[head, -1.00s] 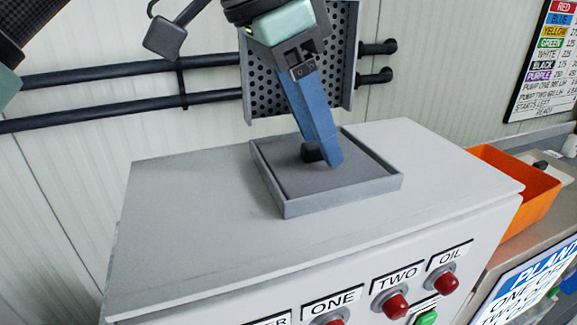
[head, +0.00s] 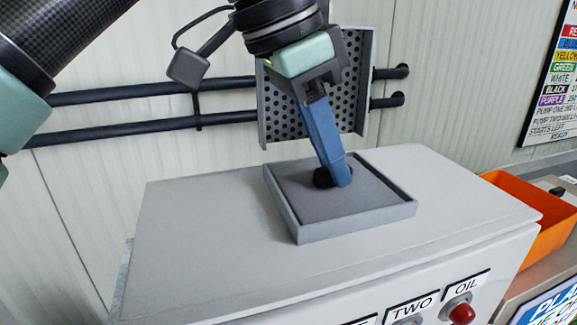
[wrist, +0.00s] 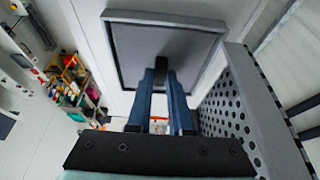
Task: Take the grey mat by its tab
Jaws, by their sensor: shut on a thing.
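The grey mat (head: 300,195) lies flat inside a shallow grey tray (head: 355,225) on top of a light grey cabinet. It also shows in the wrist view (wrist: 135,55). Its black tab (head: 322,178) stands up from the mat; in the wrist view the tab (wrist: 161,68) is between my fingertips. My gripper (head: 337,178) reaches down into the tray with its blue fingers and is shut on the tab. The far finger is mostly hidden in the head view.
A perforated grey panel (head: 350,110) stands close behind the tray, with black pipes (head: 150,94) along the wall. An orange bin (head: 525,210) is at the right. The cabinet top (head: 200,230) left of the tray is clear.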

